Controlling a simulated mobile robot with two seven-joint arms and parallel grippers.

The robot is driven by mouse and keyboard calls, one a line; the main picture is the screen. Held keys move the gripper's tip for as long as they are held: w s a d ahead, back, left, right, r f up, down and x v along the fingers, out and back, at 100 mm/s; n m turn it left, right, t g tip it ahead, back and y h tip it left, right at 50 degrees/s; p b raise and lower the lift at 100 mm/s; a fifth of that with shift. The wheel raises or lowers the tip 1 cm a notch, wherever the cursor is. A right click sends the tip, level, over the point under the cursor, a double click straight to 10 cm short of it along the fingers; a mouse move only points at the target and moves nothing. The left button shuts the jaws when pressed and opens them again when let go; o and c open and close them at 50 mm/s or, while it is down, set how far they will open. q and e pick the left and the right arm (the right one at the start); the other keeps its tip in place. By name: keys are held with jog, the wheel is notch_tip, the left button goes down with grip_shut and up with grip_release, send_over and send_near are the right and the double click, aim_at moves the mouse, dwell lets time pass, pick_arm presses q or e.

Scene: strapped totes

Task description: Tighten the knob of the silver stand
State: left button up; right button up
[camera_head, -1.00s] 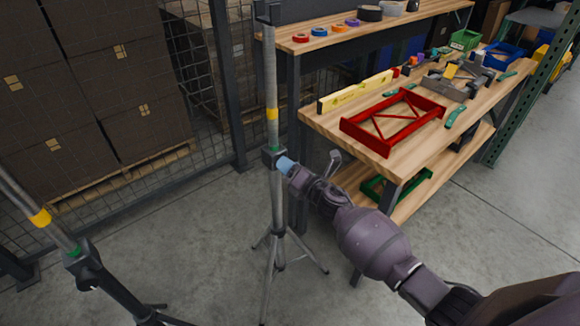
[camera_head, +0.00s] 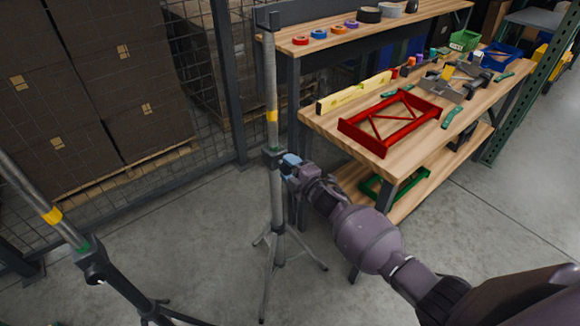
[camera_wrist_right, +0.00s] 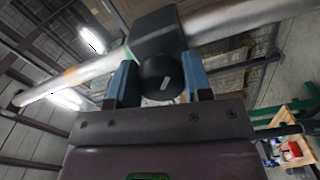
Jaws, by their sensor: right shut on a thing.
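The silver stand (camera_head: 277,202) stands upright on its tripod legs, left of the workbench in the head view. A dark clamp collar (camera_head: 271,158) sits on its pole below a yellow band. My right gripper (camera_head: 287,161) reaches the collar from the right with its blue fingers. In the right wrist view, the round black knob (camera_wrist_right: 161,79) with a pale mark is between the two blue fingers of my right gripper (camera_wrist_right: 159,80), which is shut on it. The head view hides the knob behind the fingers. My left gripper is not in view.
A second stand with dark lower parts (camera_head: 95,268) leans through the picture at the lower left. The workbench (camera_head: 345,150) holds a red frame (camera_head: 390,122), a yellow level (camera_head: 352,93) and several tools. Stacked boxes stand behind mesh fencing. Floor between the stands is clear.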

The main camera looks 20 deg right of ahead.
jog(key=m, duration=0.2)
jog(key=shift+m+p, duration=0.35)
jog(key=shift+m, duration=0.05)
jog(key=m, duration=0.3)
jog(key=shift+p, duration=0.3)
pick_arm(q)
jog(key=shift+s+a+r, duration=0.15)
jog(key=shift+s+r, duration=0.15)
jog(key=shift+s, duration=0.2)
pick_arm(e)
jog(key=shift+a+f+m, duration=0.1)
jog(key=shift+f+m, duration=0.05)
jog(key=shift+m, duration=1.25)
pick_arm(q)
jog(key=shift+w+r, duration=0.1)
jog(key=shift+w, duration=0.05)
pick_arm(e)
jog(key=o, duration=0.8)
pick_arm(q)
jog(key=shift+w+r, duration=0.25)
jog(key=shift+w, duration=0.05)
pick_arm(e)
jog(key=shift+o, duration=0.6)
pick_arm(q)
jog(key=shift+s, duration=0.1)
